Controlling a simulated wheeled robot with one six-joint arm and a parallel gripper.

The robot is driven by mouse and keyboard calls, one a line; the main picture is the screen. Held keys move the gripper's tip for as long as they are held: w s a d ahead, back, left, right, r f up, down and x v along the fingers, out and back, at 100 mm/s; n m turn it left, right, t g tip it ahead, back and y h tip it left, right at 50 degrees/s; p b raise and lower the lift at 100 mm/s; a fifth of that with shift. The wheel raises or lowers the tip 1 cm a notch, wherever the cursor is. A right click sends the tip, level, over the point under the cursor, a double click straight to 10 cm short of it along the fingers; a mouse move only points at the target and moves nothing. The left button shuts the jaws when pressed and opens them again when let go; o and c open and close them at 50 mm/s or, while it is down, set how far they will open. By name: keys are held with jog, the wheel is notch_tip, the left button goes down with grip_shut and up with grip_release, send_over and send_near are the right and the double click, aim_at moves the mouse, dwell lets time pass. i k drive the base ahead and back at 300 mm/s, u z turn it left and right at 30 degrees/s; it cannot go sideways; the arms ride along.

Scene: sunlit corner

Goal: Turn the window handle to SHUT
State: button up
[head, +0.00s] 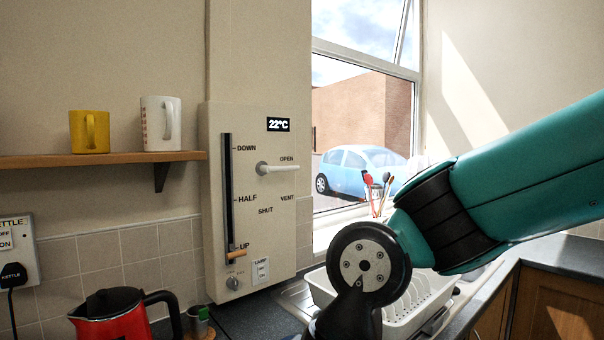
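The window handle (278,170) is a white lever on the cream wall panel (236,125). Its round pivot is at the left and its lever points right, close to level, with its tip just below the word OPEN. The word VENT is printed lower right of the pivot, and SHUT is almost straight below it. The lever shows in full, with nothing touching it. My teal arm comes in from the right, and its dark wrist is at the lower middle, right of and below the handle. My gripper's fingers do not show; the wrist runs off the bottom edge.
The panel also has a slider (237,254) near UP, a knob (232,283) and a lamp switch (260,271). A red kettle (108,312) stands lower left. A white dish rack (320,287) sits partly behind my wrist. A shelf (100,159) holds two mugs.

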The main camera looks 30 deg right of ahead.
aim_at(266, 169)
jog(key=k, duration=0.75)
jog(key=z, duration=0.65)
jog(key=i, duration=1.3)
jog(key=u, duration=0.4)
